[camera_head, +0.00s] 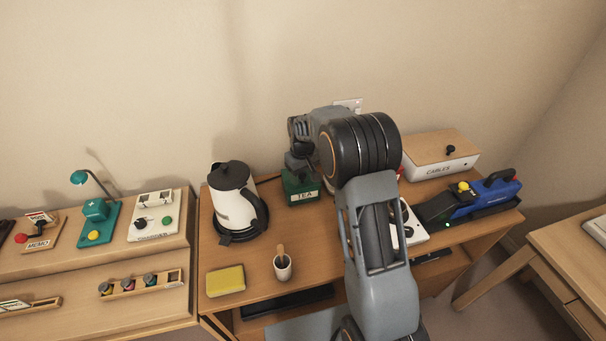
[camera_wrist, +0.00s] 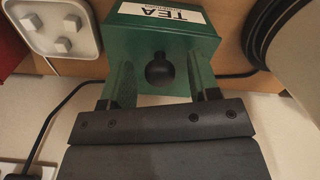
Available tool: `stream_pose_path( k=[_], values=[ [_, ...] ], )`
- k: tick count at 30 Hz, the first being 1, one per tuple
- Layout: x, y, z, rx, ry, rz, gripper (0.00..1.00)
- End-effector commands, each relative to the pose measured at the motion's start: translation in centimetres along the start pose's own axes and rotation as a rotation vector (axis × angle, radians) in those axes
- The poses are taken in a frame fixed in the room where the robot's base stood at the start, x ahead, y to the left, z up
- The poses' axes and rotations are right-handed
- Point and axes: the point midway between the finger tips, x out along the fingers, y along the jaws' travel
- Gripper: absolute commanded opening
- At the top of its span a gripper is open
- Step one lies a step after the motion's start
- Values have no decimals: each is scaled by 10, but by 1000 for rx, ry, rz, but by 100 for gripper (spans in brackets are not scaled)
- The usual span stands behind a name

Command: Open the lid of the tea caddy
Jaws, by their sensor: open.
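The green tea caddy (camera_head: 301,196) stands on the desk to the right of the kettle, with a white TEA label on its front. The wrist view shows it upside down (camera_wrist: 165,40), with a round black knob (camera_wrist: 160,70) on its lid. The lid looks shut. My gripper (camera_head: 300,160) is just above the caddy in the head view and partly hides its top. In the wrist view my gripper (camera_wrist: 163,78) is open, with one finger on each side of the knob. I cannot tell whether either finger touches it.
A white kettle (camera_head: 234,206) stands close on the left. A white box with sockets or blocks (camera_wrist: 62,25) is on the caddy's other side. The CABLES box (camera_head: 433,167) is at back right. The wall is close behind.

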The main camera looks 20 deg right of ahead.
Motion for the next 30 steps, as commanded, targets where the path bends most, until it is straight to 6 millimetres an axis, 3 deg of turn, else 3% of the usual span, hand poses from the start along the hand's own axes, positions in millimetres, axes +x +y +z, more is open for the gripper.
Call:
stream_pose_path(
  k=[4, 21, 30],
  values=[
    [0, 0, 0, 0, 0, 0, 54],
    [0, 0, 0, 0, 0, 0, 0],
    [-2, 2, -2, 1, 0, 1, 0]
  ],
)
